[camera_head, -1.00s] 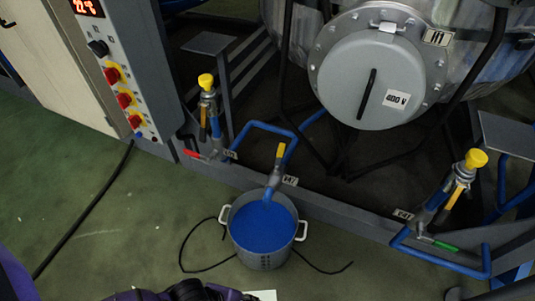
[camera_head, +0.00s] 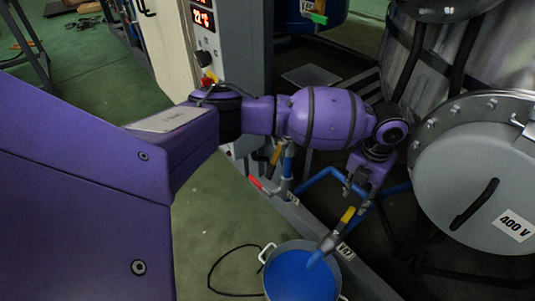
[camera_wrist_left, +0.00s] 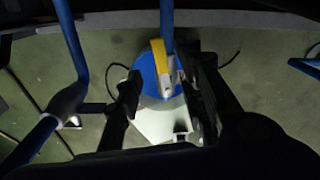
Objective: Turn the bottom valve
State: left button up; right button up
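The bottom valve, with its yellow handle (camera_head: 348,215), sits on a pipe above a pot of blue liquid (camera_head: 302,276). The handle also shows in the left wrist view (camera_wrist_left: 160,56). My left gripper (camera_head: 358,190) is just above and beside the handle in the head view. In the left wrist view its two dark fingers (camera_wrist_left: 160,95) are spread, with the handle showing beyond and between them. I see nothing held, and I cannot tell whether a finger touches the handle. My right gripper is in neither current view.
A valve with a red-tipped lever (camera_head: 256,183) stands left of my left gripper. A grey round cover marked 400 V (camera_head: 478,190) is at the right. Blue pipes (camera_head: 325,178) run behind the gripper. A control panel (camera_head: 206,45) stands at the back.

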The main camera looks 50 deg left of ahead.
aim_at(349, 213)
pick_arm(q)
notch_tip(349, 213, down, 4)
jog(key=shift+s+r+b, duration=0.15)
jog(key=shift+r+b, duration=0.1)
jog(key=shift+b, duration=0.6)
notch_tip(349, 213, down, 3)
jog(key=shift+r+b, duration=0.1)
jog(key=shift+b, duration=0.45)
jog(key=shift+f, duration=0.6)
grip_shut()
pick_arm(e)
jog(key=f, duration=0.1)
jog(key=s+f, duration=0.1)
jog(key=f, duration=0.1)
jog(key=shift+s+d+f+g, duration=0.1)
jog(key=shift+s+d+g, duration=0.1)
jog(key=shift+s+g, duration=0.1)
